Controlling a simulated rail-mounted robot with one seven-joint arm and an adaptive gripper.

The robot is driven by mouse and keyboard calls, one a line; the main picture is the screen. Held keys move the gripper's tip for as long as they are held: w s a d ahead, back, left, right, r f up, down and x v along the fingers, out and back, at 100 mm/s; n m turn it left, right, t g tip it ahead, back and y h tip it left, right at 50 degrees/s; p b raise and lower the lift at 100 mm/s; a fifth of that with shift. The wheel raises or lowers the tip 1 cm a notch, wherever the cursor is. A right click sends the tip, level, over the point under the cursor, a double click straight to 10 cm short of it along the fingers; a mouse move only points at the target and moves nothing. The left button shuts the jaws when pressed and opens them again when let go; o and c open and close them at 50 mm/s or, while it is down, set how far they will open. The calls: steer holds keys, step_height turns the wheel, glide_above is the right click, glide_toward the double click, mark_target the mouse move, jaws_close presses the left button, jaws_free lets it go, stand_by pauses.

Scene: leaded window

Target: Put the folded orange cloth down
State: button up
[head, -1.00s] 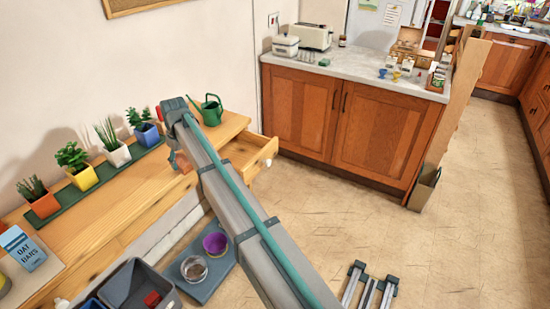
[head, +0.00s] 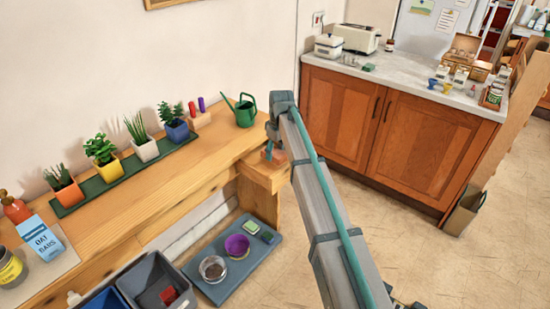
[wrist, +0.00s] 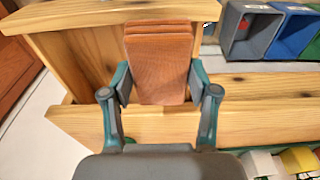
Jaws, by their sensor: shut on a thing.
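The folded orange cloth (wrist: 160,62) is a flat layered stack. In the wrist view it is squeezed between the two teal fingers of my gripper (wrist: 160,84). In the head view my gripper (head: 271,153) is at the right end of the wooden bench, above the pulled-out drawer (head: 263,179), and only a small bit of the cloth shows. The drawer also shows in the wrist view (wrist: 85,62), with the cloth in front of it. I cannot tell whether the cloth touches the drawer.
A green watering can (head: 245,110) stands on the bench (head: 190,165) close to the drawer. Potted plants stand on a green tray (head: 128,176) farther left. A wooden cabinet (head: 390,130) stands at the right.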

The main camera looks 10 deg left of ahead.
steer(key=w+f, duration=0.2)
steer(key=w, duration=0.1)
steer(key=w+a+f+p, duration=0.1)
steer(key=w+f, duration=0.2)
steer(key=w+f+p, duration=0.1)
steer(key=w+f, duration=0.1)
steer(key=w, duration=0.1)
steer(key=shift+a+f, duration=0.25)
steer(key=shift+a, duration=0.15)
steer(key=shift+w+f+p, duration=0.15)
steer(key=shift+f+p, duration=0.7)
steer(key=shift+f, duration=0.9)
steer(key=shift+f, duration=0.15)
steer(key=o, duration=1.3)
steer(key=shift+o, duration=0.2)
step_height(320, 180, up, 12)
steer(key=d+b, duration=0.1)
steer(key=b, duration=0.1)
steer(key=shift+s, duration=0.4)
steer(key=shift+d, duration=0.1)
